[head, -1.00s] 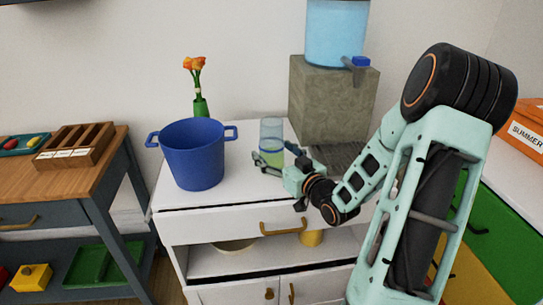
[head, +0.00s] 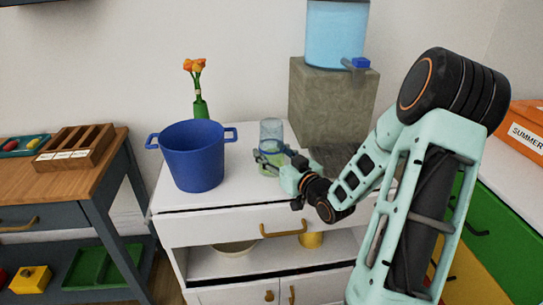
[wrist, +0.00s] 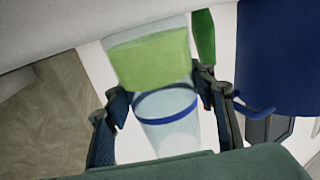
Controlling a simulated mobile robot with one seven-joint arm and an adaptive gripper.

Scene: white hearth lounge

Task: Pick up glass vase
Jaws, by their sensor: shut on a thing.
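The glass vase (head: 271,131) is a clear upright cylinder with a blue ring and a pale green lower part. It is at the white cabinet top (head: 240,185), between the blue pot and the stone block. My gripper (head: 270,156) reaches in from the right and is shut on the vase, a finger on each side. The wrist view shows the vase (wrist: 152,62) between the dark fingers (wrist: 164,90), with its green part and blue ring visible. The fingers hide part of it in the head view. I cannot tell whether its base touches the cabinet top.
A blue two-handled pot (head: 193,158) stands close on the left. A green vase with orange flowers (head: 201,108) is behind it. A stone block (head: 330,100) bearing a water dispenser (head: 336,35) stands behind right.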

